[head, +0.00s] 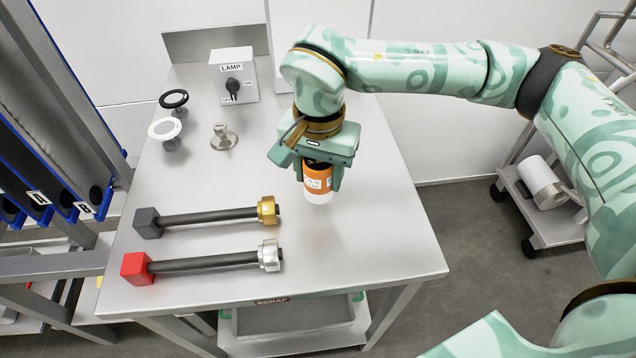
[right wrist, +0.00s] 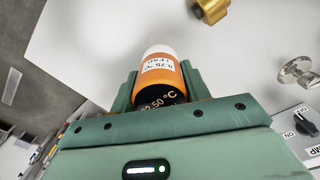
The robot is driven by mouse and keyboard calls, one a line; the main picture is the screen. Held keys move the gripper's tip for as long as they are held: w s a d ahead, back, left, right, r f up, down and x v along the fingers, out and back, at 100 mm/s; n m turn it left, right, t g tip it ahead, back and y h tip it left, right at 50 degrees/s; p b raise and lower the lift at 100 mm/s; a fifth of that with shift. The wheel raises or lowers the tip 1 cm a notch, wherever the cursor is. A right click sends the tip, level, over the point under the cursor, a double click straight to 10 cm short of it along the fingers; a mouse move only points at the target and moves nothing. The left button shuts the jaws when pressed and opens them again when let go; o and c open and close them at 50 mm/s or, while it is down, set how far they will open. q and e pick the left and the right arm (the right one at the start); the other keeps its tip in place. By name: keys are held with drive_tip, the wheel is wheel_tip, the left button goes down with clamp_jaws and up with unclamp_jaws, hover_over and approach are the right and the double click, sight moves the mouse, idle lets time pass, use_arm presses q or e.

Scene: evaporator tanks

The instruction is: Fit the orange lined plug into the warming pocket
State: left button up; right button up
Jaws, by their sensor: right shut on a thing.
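The orange plug (head: 318,180) has an orange band with a white label, a white lower end and a black end with lettering. My right gripper (head: 321,172) is shut on it, pointing down, and holds it over the middle of the metal table. The plug's white end points downward. In the right wrist view the plug (right wrist: 162,72) sits between the two green fingers, its upper part partly hidden by the gripper body. I cannot make out which thing is the warming pocket. My left gripper is not in view.
On the table (head: 375,235) lie two dark rods, one with a grey block and brass end (head: 268,210), one with a red block (head: 137,268) and silver end. A lamp switch box (head: 233,76), a metal fitting (head: 223,138) and two ring-topped pieces stand behind. The right side is clear.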

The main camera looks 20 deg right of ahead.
sight(319, 185)
wheel_tip(319, 185, down, 3)
drive_tip(key=shift+f+b, duration=0.1)
drive_tip(key=shift+b, duration=0.35)
drive_tip(key=shift+r, duration=0.2)
drive_tip(key=shift+s, duration=0.1)
drive_tip(key=shift+f, duration=0.15)
drive_tip(key=o, duration=1.1)
